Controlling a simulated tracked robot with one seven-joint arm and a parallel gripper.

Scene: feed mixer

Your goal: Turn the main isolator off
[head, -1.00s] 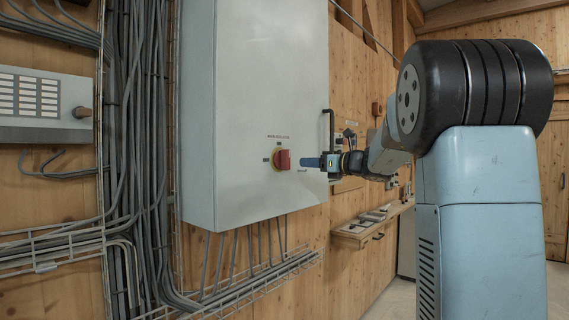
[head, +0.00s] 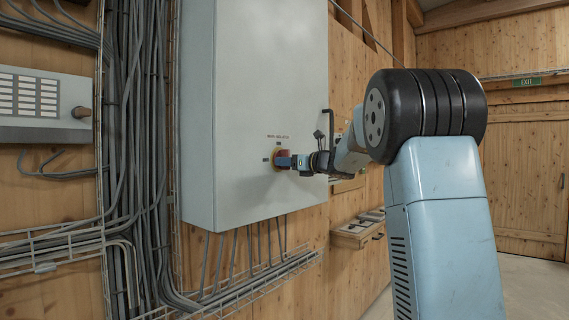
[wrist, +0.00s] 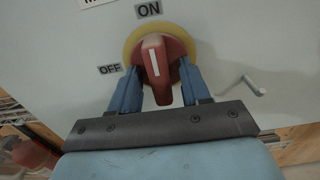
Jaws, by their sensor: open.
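The main isolator is a red rotary handle (wrist: 157,67) on a yellow round plate (wrist: 134,44), on the front of a grey cabinet (head: 265,75). Its white line points up, slightly left, towards the ON label (wrist: 148,9). The OFF label (wrist: 110,69) is to its left. In the wrist view my gripper (wrist: 156,80) is open, with one blue finger on each side of the handle. I cannot tell whether the fingers touch it. In the head view my gripper (head: 290,162) covers part of the red handle (head: 282,154).
A small metal cabinet latch (wrist: 241,81) is right of the isolator. Grey cables (head: 130,150) and wire trays run left of and below the cabinet. A small wall shelf (head: 355,235) is to its right. A panel (head: 40,100) with a knob is at far left.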

